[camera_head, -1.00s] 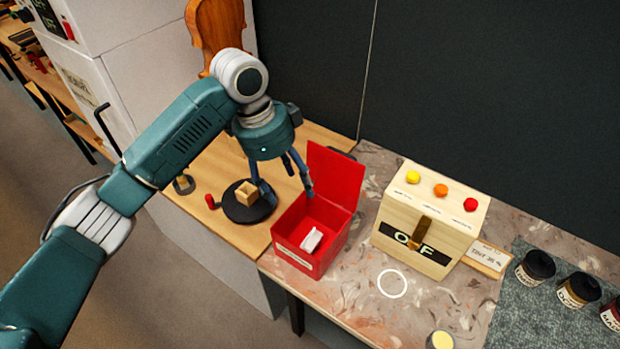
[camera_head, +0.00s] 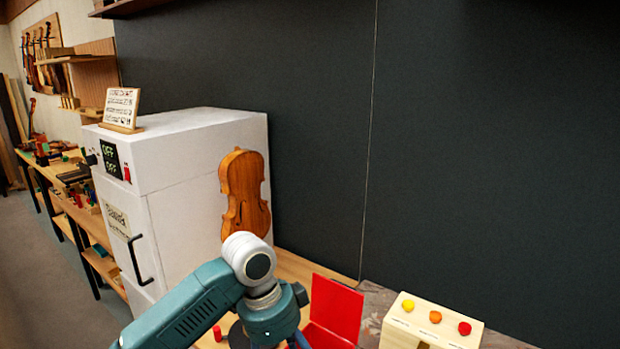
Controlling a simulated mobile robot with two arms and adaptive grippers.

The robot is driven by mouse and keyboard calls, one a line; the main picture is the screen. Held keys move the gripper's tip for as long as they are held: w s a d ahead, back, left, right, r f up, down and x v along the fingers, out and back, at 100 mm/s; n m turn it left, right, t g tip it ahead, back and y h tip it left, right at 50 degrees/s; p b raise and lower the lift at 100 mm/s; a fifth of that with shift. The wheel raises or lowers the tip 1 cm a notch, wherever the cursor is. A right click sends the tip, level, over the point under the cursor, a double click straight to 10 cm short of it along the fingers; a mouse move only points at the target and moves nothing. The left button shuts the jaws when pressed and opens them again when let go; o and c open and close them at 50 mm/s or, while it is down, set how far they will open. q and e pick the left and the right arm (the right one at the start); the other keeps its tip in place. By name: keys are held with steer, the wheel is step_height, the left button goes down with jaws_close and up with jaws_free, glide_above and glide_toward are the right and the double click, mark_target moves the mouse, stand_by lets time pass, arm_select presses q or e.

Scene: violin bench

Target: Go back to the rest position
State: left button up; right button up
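My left arm comes in from the lower left, and its wrist (camera_head: 270,318) is at the bottom of the head view, just left of the red box's raised lid (camera_head: 335,308). The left gripper's fingers are cut off by the bottom edge, so their opening is hidden. My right gripper is not in view. The inside of the red box is below the frame.
A white cabinet (camera_head: 190,165) with a dark handle (camera_head: 140,262) stands at the left, with a violin body (camera_head: 244,195) at its right side. A cream button box (camera_head: 428,322) is at the lower right. A dark wall (camera_head: 460,150) fills the back.

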arm_select(q)
steer(key=s+d+f+n+t+h, duration=0.15)
steer(key=s+f+n, duration=0.45)
steer(key=s+f, duration=0.65)
steer(key=s+a+f+n+t+y, duration=0.1)
steer(key=s+a+f+n+y, duration=0.15)
steer(key=s+a+n, duration=0.4)
steer(key=s+a+f+n+t+y, duration=0.1)
steer(key=s+a+f+n+y, duration=0.15)
steer(key=s+a, duration=0.7)
step_height(320, 180, down, 28)
steer(key=a+g+b, duration=0.1)
steer(key=a+b, duration=0.1)
steer(key=a, duration=0.1)
steer(key=s+a+f+g+b, duration=0.1)
steer(key=s+a+f, duration=0.1)
steer(key=s+f, duration=1.5)
steer(key=shift+a+f+h+b, duration=0.25)
steer(key=shift+h+b, duration=0.1)
steer(key=shift+b, duration=0.05)
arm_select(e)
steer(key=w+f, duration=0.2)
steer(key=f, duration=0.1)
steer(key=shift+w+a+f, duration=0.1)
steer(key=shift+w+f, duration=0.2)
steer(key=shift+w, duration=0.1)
arm_select(q)
steer(key=shift+g, duration=0.25)
steer(key=shift+c, duration=0.2)
